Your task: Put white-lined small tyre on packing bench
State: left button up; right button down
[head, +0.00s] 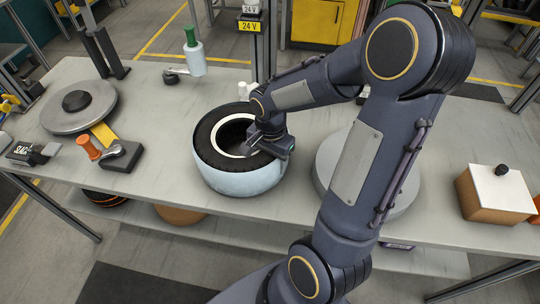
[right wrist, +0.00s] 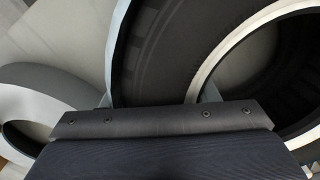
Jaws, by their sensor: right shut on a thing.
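The white-lined small tyre (head: 215,172) lies flat over the middle of a grey bench (head: 330,120), black on top with a white ring around its hole and a pale blue outer side. I cannot tell whether it touches the bench top. My right gripper (head: 268,150) is shut on the tyre's wall at its right side. In the right wrist view the tyre (right wrist: 165,50) fills the upper middle, with the jaws (right wrist: 160,98) on either side of its wall; the gripper body hides the lower part. My left gripper is not in view.
A grey round plate (head: 65,115) stands at the bench's left, near an orange-handled tool (head: 88,147). A white bottle with a green top (head: 194,55) is behind the tyre. A pale disc (head: 325,165) is partly behind my arm. A brown box (head: 495,195) sits far right.

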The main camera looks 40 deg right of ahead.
jog(key=shift+w, duration=0.1)
jog(key=shift+f, duration=0.1)
jog(key=c, duration=0.5)
grip_release()
notch_tip(320, 180, up, 12)
jog(key=s+a+n+t+y, duration=0.1)
jog(key=s+a+n+t, duration=0.1)
jog(key=s+a+n, duration=0.1)
jog(key=s+a+n+t+y, duration=0.1)
jog(key=s+a+n, duration=0.3)
jog(key=s+n, duration=0.1)
jog(key=s+a+n+t+y, duration=0.1)
jog(key=s+a+n+t, duration=0.1)
jog(key=s+a+n, duration=0.1)
jog(key=shift+s+a+n+t+y, duration=0.3)
jog(key=shift+s+a+n+y, duration=0.15)
jog(key=shift+n, duration=0.45)
